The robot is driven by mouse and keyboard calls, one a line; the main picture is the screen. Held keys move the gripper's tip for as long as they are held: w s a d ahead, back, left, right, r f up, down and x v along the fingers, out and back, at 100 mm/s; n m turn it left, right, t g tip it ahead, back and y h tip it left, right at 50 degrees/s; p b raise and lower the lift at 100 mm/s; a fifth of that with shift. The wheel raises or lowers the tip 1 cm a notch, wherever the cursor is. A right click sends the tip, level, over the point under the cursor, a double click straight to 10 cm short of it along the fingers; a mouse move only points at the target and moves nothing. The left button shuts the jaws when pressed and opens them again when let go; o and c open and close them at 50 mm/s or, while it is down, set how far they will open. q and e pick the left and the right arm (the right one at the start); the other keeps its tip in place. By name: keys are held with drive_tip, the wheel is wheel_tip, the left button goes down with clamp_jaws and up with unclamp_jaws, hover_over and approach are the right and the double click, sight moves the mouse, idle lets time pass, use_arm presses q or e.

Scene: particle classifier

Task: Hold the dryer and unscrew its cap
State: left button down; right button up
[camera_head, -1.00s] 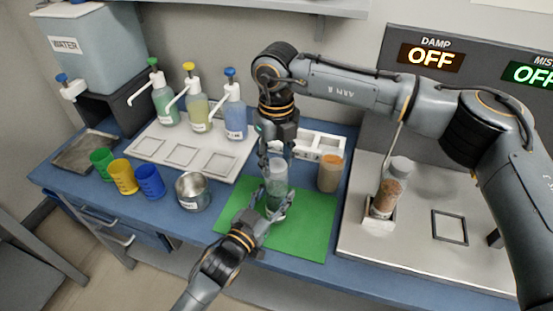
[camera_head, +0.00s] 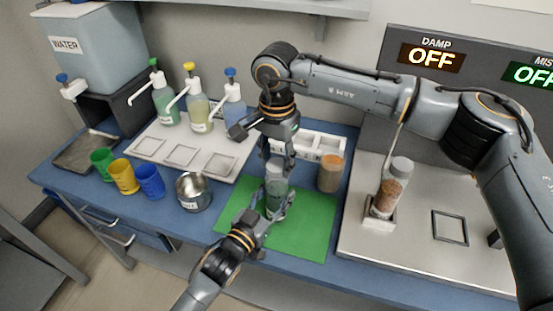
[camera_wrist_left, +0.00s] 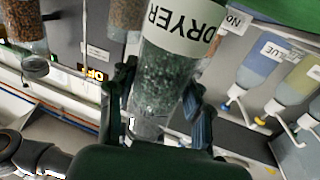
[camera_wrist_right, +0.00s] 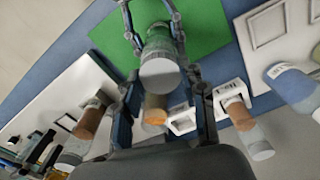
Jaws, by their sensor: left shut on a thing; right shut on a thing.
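The dryer (camera_head: 277,187) is a clear bottle with dark green granules, held upright over the green mat (camera_head: 310,222). Its DRYER label shows in the left wrist view (camera_wrist_left: 180,75). My left gripper (camera_head: 274,205) is shut on the bottle's body from the front. My right gripper (camera_head: 277,158) comes down from above and is shut on the light grey cap (camera_wrist_right: 160,74) at the bottle's top. The cap sits on the bottle; its thread is hidden.
An orange-capped jar (camera_head: 330,172) stands close right of the dryer, before a white rack (camera_head: 318,145). A metal cup (camera_head: 193,192) and coloured cups stand left. A bottle of brown granules (camera_head: 391,186) stands on the machine at right. The mat's front right is clear.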

sight(277, 164)
drive_tip(key=n, duration=0.7)
drive_tip(key=shift+n, duration=0.4)
drive_tip(key=shift+r, duration=0.1)
drive_tip(key=shift+r, duration=1)
drive_tip(key=shift+r, duration=2.05)
use_arm(q)
drive_tip(key=c, duration=0.5)
unclamp_jaws()
